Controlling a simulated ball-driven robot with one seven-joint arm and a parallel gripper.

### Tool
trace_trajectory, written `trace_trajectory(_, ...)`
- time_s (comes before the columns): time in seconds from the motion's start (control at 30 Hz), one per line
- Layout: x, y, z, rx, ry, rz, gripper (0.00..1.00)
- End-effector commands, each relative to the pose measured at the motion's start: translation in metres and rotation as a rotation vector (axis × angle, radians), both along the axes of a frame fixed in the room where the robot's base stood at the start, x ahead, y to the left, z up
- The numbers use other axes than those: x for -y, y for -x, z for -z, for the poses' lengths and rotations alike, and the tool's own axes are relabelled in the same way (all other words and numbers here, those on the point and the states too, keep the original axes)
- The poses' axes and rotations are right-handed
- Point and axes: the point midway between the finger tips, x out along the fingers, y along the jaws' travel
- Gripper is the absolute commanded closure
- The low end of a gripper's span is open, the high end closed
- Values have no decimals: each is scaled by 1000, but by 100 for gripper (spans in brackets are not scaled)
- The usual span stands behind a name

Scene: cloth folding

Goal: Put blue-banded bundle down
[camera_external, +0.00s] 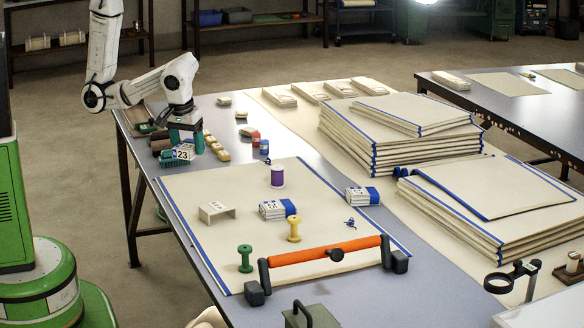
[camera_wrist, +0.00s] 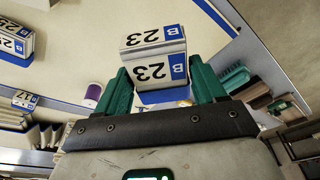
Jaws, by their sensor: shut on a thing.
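My gripper (camera_external: 184,136) is at the far left end of the table, its green fingers pointing down. It is shut on a white bundle with a blue band (camera_external: 183,152), marked 23. In the wrist view the same bundle (camera_wrist: 156,62), labelled "B 23", sits between the two green fingers (camera_wrist: 155,88). In the external view it is close to the tabletop beside a green brush-like item; whether it touches the table cannot be told.
The cream cloth (camera_external: 215,250) with blue edges also holds a purple spool (camera_external: 277,176), a yellow spool (camera_external: 294,229), a green spool (camera_external: 245,259), a white bracket (camera_external: 216,211) and an orange-handled bar (camera_external: 322,250). Small coloured blocks (camera_external: 216,146) lie right of my gripper. Cloth stacks (camera_external: 400,130) stand at right.

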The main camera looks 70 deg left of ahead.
Motion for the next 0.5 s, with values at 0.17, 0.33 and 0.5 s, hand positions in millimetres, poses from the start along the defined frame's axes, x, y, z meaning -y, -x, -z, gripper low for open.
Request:
trace_trajectory(0.17, 16, -39, 20, 1, 1, 1, 61)
trace_trajectory(0.33, 26, -67, 44, -4, -1, 3, 61)
trace_trajectory(0.5, 34, -86, 69, -2, 1, 3, 61)
